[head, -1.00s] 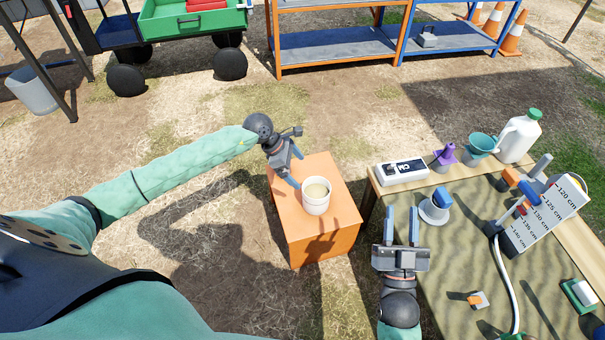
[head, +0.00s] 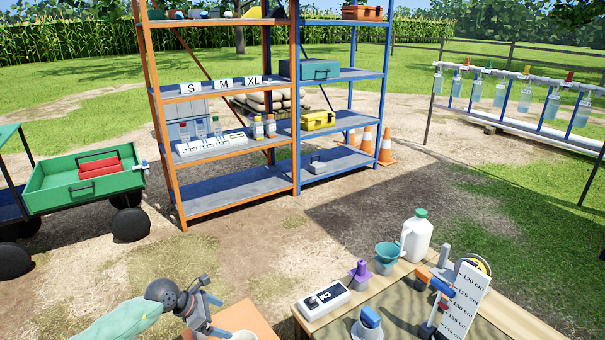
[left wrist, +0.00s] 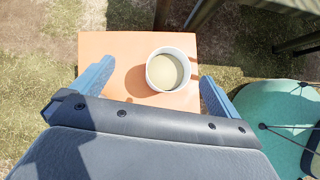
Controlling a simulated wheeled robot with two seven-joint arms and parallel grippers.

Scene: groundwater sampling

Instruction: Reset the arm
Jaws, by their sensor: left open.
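My left gripper (head: 212,318) is at the bottom of the head view, beside the orange box (head: 250,318). In the left wrist view, its two blue fingers (left wrist: 153,88) are spread wide. A white cup (left wrist: 152,76) of cloudy beige liquid stands upright on the orange box (left wrist: 115,50) and appears between the fingers, with gaps on both sides. Only the cup's rim (head: 243,334) shows at the bottom edge of the head view. My right gripper is out of view.
The work table (head: 530,325) at lower right holds a white meter case (head: 323,299), a purple item (head: 360,272), a teal funnel (head: 387,254), a white jug (head: 416,238) and a depth scale (head: 466,300). Shelves (head: 235,195) and a green cart (head: 70,190) stand behind. Open ground lies between.

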